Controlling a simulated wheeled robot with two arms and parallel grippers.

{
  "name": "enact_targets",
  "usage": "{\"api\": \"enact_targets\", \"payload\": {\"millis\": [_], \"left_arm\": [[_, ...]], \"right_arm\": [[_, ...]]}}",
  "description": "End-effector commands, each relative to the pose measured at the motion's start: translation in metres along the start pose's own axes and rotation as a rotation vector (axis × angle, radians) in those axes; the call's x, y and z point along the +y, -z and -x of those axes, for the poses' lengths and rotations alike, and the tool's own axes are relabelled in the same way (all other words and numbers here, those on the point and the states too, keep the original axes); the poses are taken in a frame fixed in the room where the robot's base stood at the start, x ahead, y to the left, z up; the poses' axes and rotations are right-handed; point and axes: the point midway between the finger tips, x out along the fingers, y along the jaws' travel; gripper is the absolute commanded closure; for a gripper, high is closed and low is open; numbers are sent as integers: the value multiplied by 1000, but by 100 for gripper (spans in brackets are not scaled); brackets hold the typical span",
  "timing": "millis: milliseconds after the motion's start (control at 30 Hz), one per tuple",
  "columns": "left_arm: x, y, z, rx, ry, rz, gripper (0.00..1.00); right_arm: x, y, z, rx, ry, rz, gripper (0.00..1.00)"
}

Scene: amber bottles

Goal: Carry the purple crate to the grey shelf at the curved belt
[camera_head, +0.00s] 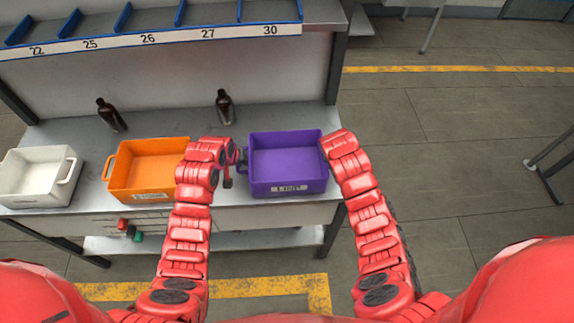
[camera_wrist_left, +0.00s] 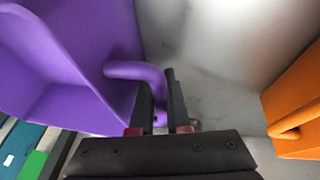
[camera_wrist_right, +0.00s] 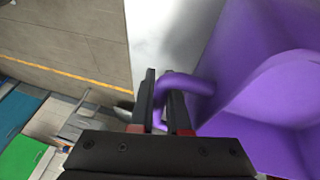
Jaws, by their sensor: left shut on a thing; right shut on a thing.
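The purple crate (camera_head: 288,183) is empty and sits at the right end of the grey workbench, or just above it; I cannot tell which. It also shows in the left wrist view (camera_wrist_left: 60,60) and the right wrist view (camera_wrist_right: 265,75). My left gripper (camera_head: 241,158) is shut on the crate's left handle, which shows between its fingers in the left wrist view (camera_wrist_left: 157,98). My right gripper (camera_wrist_right: 167,103) is shut on the right handle; in the head view my right arm hides it. No curved belt or separate grey shelf for it can be made out.
An orange crate (camera_head: 150,178) stands just left of my left gripper, and a white crate (camera_head: 38,180) farther left. Two dark bottles (camera_head: 224,106) (camera_head: 110,115) stand behind on the workbench (camera_head: 290,113). Numbered blue bins (camera_head: 210,12) are above. Open floor (camera_head: 450,130) lies right.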

Motion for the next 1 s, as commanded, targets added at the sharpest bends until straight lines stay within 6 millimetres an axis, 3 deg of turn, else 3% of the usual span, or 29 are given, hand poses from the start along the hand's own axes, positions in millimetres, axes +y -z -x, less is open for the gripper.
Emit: {"api": "enact_targets", "payload": {"millis": [367,800,1000], "left_arm": [[1,2,4,1,0,0,100],[9,19,45,1,0,0,100],[9,20,46,1,0,0,100]], "right_arm": [[1,2,4,0,0,0,100],[10,19,44,0,0,0,100],[11,19,46,0,0,0,100]]}}
